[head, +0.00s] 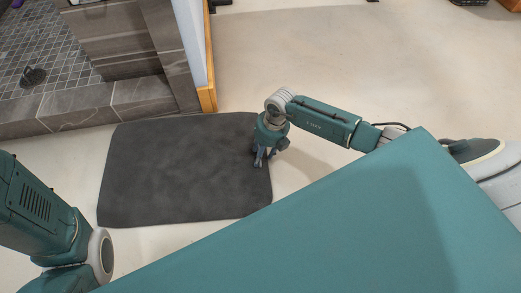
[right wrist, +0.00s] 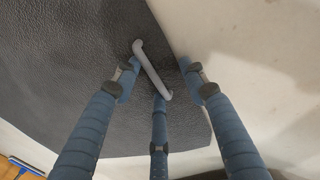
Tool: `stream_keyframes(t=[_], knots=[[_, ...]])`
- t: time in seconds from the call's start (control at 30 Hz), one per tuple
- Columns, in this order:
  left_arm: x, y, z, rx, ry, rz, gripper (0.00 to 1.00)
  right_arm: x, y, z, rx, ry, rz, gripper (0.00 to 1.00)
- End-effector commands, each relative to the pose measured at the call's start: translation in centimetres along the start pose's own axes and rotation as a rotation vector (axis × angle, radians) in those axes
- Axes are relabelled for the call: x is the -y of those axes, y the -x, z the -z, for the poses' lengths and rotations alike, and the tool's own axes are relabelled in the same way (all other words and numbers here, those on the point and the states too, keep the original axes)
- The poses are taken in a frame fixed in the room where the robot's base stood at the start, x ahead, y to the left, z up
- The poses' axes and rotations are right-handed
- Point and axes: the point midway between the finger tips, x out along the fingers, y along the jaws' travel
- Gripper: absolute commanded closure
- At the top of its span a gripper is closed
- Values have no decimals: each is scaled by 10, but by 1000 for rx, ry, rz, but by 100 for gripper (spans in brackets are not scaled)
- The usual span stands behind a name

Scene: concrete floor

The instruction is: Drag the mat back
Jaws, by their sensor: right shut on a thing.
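The dark grey mat (head: 175,170) lies flat on the pale floor, in front of the tiled step. In the right wrist view the mat (right wrist: 60,50) fills the left and middle, with its edge running down past the fingers. A light grey bar-shaped handle (right wrist: 152,68) sits on the mat near that edge. My right gripper (head: 262,160) is low over the mat's right edge; in the wrist view its three blue fingers (right wrist: 160,78) close around the handle. The exact finger contact is partly hidden. My left arm shows at the lower left, but its gripper is out of view.
A tiled shower area with a raised stone step (head: 110,100) borders the mat at the back left. A wall end with wooden trim (head: 207,97) stands at the mat's back edge. Pale floor (head: 300,50) is open behind and to the right.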

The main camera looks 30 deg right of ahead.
Motion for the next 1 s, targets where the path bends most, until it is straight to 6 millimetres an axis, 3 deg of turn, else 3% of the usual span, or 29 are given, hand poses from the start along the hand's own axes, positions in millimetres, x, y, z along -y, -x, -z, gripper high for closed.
stream_keyframes(t=[0.1, 0.13, 0.23, 0.63, 1.0], knots=[[0, 0, 0, 1, 0, 0, 52, -5, 1, -2, 5, -4, -11, 100], [0, 0, 0, 1, 0, 0, 52, -5, 1, -2, 5, -4, -11, 56], [0, 0, 0, 1, 1, 0, 52, -4, 1, -2, 5, -4, -10, 36], [1, -2, 2, -6, 1, 3, 52, -2, 8, -1, 3, -1, -4, 36], [0, -1, 1, -4, 0, 1, 52, -1, 80, -2, 6, 1, -4, 36]])
